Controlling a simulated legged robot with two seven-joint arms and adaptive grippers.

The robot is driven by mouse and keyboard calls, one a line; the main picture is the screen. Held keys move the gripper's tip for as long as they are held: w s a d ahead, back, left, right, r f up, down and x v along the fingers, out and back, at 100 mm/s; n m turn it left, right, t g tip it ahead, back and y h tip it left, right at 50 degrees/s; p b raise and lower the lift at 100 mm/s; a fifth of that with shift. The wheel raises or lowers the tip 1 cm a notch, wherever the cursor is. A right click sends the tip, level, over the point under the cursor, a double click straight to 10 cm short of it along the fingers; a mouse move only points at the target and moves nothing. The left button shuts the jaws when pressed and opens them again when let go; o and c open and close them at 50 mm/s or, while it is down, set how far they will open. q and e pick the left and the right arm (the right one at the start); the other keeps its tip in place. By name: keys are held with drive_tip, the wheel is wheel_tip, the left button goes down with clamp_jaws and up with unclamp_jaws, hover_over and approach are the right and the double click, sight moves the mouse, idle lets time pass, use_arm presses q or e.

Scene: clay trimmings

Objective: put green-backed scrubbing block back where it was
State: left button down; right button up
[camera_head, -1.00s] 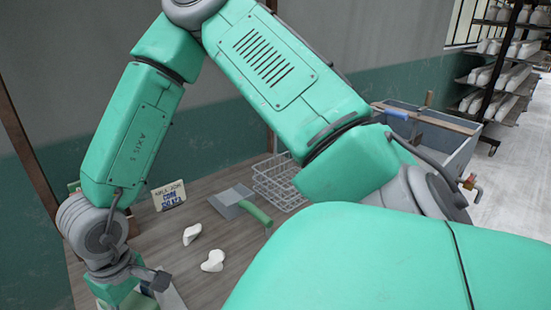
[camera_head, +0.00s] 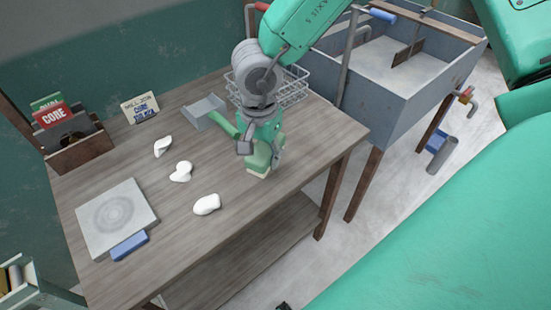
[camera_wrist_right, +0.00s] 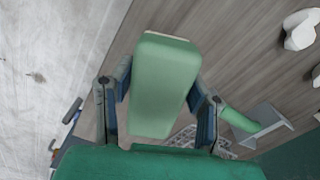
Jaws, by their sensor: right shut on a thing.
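The green-backed scrubbing block (camera_head: 259,163) has a green body and a thin pale edge. My right gripper (camera_head: 262,148) is shut on it near the right front part of the wooden table (camera_head: 200,245). In the right wrist view the block (camera_wrist_right: 163,85) sits between the two fingers of the gripper (camera_wrist_right: 160,100), one on each long side. I cannot tell whether the block touches the table top. My left gripper is not in view.
Several white clay pieces (camera_head: 207,204) lie left of the block. A dustpan (camera_head: 204,111) with green handle and a wire basket (camera_head: 293,88) are behind. A grey slab (camera_head: 115,217) with a blue block (camera_head: 129,246) is at left. A grey sink (camera_head: 400,80) stands at right.

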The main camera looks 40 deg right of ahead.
sight(259, 143)
drive_tip(key=m, duration=0.3)
drive_tip(key=w+r+m+p, duration=0.1)
drive_tip(key=m, duration=0.2)
drive_tip(key=w+r+m+p, duration=0.1)
drive_tip(key=m, duration=0.2)
drive_tip(key=shift+d, duration=0.35)
drive_tip(key=m, duration=0.3)
drive_tip(key=w+r+m, duration=0.1)
drive_tip(key=m, duration=0.1)
drive_tip(key=shift+d+p, duration=0.3)
drive_tip(key=shift+p, duration=0.1)
drive_tip(key=m, duration=0.3)
drive_tip(key=shift+w+d+r, duration=0.1)
drive_tip(key=shift+w+d, duration=0.15)
drive_tip(key=shift+d, duration=0.05)
drive_tip(key=shift+d+m, duration=0.15)
drive_tip(key=shift+m, duration=0.25)
wheel_tip(259, 143, down, 6)
drive_tip(key=shift+w+r, duration=0.1)
drive_tip(key=shift+r, duration=0.05)
drive_tip(key=shift+a+f, duration=0.25)
drive_tip(key=shift+f, duration=0.25)
wheel_tip(259, 143, down, 3)
drive_tip(key=shift+f, duration=0.1)
drive_tip(key=shift+d+f, duration=0.1)
drive_tip(key=shift+d, duration=0.1)
